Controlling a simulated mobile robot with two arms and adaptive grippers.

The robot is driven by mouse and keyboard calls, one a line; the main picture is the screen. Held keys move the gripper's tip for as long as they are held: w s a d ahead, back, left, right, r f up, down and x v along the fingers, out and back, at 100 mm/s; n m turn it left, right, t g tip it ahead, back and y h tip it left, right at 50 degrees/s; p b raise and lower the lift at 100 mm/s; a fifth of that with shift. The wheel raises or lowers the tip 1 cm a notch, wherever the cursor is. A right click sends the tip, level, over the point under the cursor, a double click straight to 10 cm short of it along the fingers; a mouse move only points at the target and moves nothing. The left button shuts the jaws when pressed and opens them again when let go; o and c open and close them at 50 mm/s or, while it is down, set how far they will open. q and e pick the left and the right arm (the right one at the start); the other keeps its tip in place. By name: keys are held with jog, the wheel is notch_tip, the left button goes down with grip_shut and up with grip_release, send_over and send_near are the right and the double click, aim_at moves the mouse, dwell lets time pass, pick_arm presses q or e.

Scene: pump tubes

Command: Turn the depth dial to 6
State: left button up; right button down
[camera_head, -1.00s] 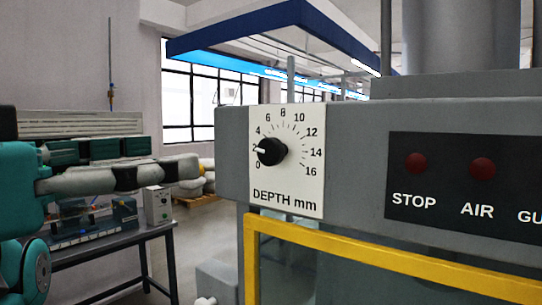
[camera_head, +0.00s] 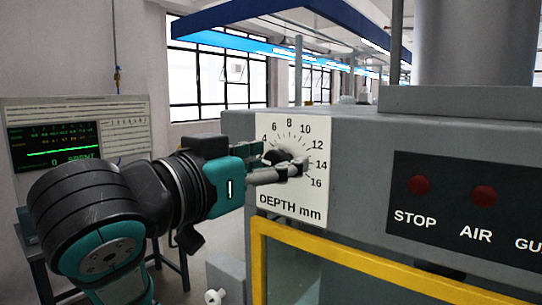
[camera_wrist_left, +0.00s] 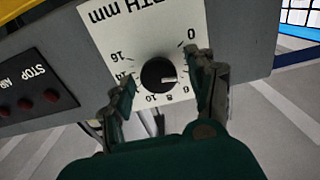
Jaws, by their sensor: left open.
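The depth dial is a black knob (camera_head: 277,156) on a white plate (camera_head: 308,203) marked DEPTH mm, fixed to the grey machine's front. My left gripper (camera_head: 282,168) is at the plate and its fingers partly hide the knob and the low numbers. In the left wrist view the plate looks upside down and the knob (camera_wrist_left: 158,74) lies between the two spread fingers (camera_wrist_left: 163,75), with gaps on both sides. Its white pointer faces right, toward the low-number side; the number there is hidden by a finger. My right gripper is not in view.
A black panel (camera_head: 465,212) with red STOP and AIR buttons is right of the dial. A yellow-framed guard (camera_head: 350,262) is below it. A bench with a screen (camera_head: 55,143) stands behind my left arm.

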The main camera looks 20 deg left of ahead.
pick_arm(q)
jog(key=c, duration=1.1)
jog(key=shift+c, duration=0.2)
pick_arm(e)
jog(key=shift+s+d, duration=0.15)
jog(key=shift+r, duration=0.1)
pick_arm(q)
jog(key=m+p, duration=0.1)
jog(key=m, duration=0.4)
jog(key=shift+r+p, duration=0.1)
jog(key=shift+p, duration=0.3)
jog(key=shift+d+m+p, duration=0.1)
jog(key=shift+m+p, duration=0.6)
jog(key=shift+m, duration=1.7)
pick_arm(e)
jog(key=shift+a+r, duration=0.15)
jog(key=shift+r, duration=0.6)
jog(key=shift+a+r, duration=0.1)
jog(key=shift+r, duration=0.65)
pick_arm(q)
jog(key=shift+s, duration=0.1)
